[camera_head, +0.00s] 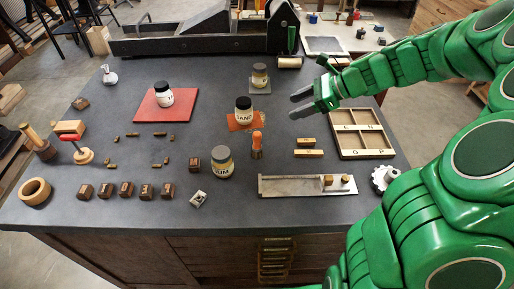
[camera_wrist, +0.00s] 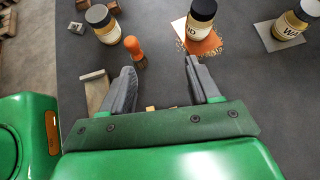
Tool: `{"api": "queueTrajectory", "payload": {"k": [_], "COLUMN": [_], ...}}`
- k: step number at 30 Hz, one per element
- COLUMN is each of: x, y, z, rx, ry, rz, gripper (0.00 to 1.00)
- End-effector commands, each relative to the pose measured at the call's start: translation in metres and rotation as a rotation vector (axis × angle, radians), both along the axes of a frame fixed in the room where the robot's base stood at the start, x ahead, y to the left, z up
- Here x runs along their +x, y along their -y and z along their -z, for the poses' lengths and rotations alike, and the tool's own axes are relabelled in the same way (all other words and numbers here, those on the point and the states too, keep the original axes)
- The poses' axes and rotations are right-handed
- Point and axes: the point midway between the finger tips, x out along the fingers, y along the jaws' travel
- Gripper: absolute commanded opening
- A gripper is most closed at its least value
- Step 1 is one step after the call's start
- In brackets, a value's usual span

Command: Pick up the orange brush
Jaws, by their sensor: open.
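The orange brush (camera_head: 257,141) stands upright on the dark table, right of the GUM jar and in front of the SAND jar. In the wrist view the orange brush (camera_wrist: 133,46) shows beyond the tip of the left finger, apart from it. My gripper (camera_head: 296,104) is to the right of and farther back than the brush, above the table. In the wrist view my gripper (camera_wrist: 160,65) has its two grey fingers spread wide with nothing between them.
The GUM jar (camera_head: 222,162) stands close left of the brush. The SAND jar (camera_head: 243,110) stands on an orange mat (camera_head: 233,125) behind it. Two wooden blocks (camera_head: 308,153), a metal tray (camera_head: 285,188) and a wooden compartment box (camera_head: 360,143) lie to the right. Bare table lies between gripper and brush.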

Motion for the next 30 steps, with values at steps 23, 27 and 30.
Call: {"api": "queueTrajectory", "payload": {"k": [23, 27, 30], "x": [-0.034, -0.034, -0.035], "y": [-0.059, -0.059, -0.060], "z": [0.000, 0.025, 0.046], "rx": [0.267, 0.267, 0.269], "ry": [-0.051, -0.050, -0.053], "rz": [-0.087, -0.084, -0.086], "gripper": [0.61, 0.61, 0.61]}}
